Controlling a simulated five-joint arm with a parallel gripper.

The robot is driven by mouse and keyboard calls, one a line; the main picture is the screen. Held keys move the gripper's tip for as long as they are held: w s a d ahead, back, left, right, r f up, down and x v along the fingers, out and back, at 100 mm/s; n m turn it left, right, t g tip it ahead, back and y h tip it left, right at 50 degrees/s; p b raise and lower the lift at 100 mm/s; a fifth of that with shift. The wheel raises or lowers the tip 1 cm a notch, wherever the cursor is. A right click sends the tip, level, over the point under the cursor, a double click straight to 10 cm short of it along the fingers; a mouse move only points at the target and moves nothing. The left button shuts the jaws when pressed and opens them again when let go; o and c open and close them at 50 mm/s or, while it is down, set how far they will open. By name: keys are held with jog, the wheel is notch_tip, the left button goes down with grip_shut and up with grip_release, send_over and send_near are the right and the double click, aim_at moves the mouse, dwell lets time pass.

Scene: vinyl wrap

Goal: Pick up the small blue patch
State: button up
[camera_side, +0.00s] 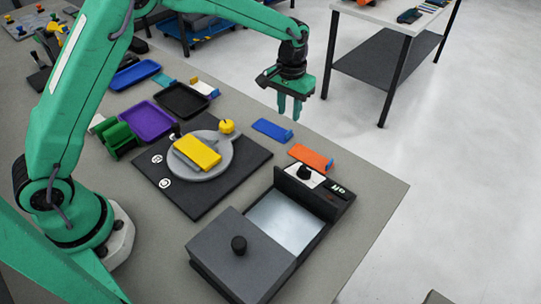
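A small flat blue patch (271,130) lies on the grey table near its far right edge. It has a small raised tab at its right end. My green gripper (290,112) points down above and slightly beyond the patch, apart from it. Its fingers show a gap between them with nothing held, so it looks open. The patch is fully in view.
An orange patch (311,157) lies nearer on the table. A dark box with a knob (239,246) and a pale plate (283,224) stand in front. A yellow block (197,152) sits on a grey disc (222,166). Blue (134,75), purple (147,121) and black (182,99) trays stand left.

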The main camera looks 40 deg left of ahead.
aim_at(288, 132)
jog(key=shift+f, duration=1.15)
jog(key=shift+f, duration=0.1)
jog(key=shift+f, duration=2.5)
grip_shut()
